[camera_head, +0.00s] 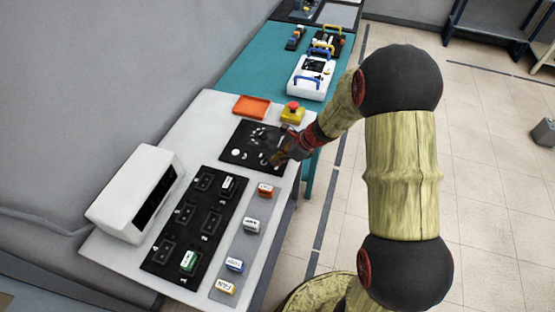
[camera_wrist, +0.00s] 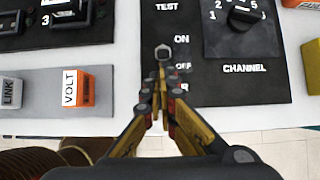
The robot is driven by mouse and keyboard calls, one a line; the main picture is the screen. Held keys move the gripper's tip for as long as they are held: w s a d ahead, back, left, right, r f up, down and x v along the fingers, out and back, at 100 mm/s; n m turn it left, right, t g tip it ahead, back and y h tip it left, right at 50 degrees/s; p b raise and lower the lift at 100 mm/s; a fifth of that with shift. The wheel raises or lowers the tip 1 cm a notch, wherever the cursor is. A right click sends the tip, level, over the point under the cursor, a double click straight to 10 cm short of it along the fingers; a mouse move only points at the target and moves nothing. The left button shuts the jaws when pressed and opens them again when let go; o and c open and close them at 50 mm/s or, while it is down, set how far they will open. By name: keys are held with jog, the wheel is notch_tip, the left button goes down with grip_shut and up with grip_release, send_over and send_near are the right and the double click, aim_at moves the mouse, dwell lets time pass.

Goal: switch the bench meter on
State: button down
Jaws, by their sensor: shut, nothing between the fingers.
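The bench meter (camera_head: 135,195) is a white box with a dark front face at the left of the white bench. No reading can be made out on it. A black control panel (camera_head: 238,152) lies farther back; it also shows in the wrist view (camera_wrist: 245,85). A small metal toggle switch (camera_wrist: 163,52) stands beside the ON and OFF labels, its tip nearer ON in the picture. Its true position I cannot tell. My gripper (camera_head: 281,157) is shut and empty over the panel's right edge. In the wrist view its fingertips (camera_wrist: 159,84) are just below the toggle and partly cover the labels; contact is unclear.
A rotary CHANNEL knob (camera_wrist: 245,16) is right of the toggle. A red-topped yellow button box (camera_head: 292,113) and an orange tray (camera_head: 251,106) stand behind the panel. A black socket board (camera_head: 172,243) and labelled blocks, including VOLT (camera_wrist: 78,88), are in front.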

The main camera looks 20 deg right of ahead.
aim_at(267, 159)
jog(key=shift+w+a+r+g+h+p, duration=0.2)
jog(key=shift+r+g+h+p, duration=0.45)
jog(key=shift+p, duration=3.1)
jog(key=shift+a+r+h+p, duration=0.15)
jog(key=shift+h+p, duration=0.1)
jog(key=shift+p, duration=0.95)
jog(key=shift+w+a+r+p, duration=0.1)
jog(key=shift+p, duration=1.1)
jog(key=g+h+p, duration=0.1)
jog(key=p, duration=0.5)
jog(key=shift+w+a+r+p, duration=0.1)
jog(key=shift+a+r+p, duration=0.1)
jog(key=shift+p, duration=0.15)
jog(key=p, duration=0.3)
jog(key=h+p, duration=0.1)
jog(key=p, duration=0.3)
jog(key=shift+w+a+r+g, duration=0.1)
jog(key=shift+w+a+g, duration=0.2)
jog(key=shift+g, duration=0.05)
jog(key=shift+w+a+r+p, duration=0.1)
jog(key=shift+a+r+p, duration=0.1)
jog(key=shift+p, duration=0.95)
jog(key=shift+w+a+p, duration=0.2)
jog(key=shift+a+p, duration=0.05)
jog(key=shift+p, duration=0.45)
jog(key=shift+f, duration=0.2)
jog(key=shift+r, duration=0.15)
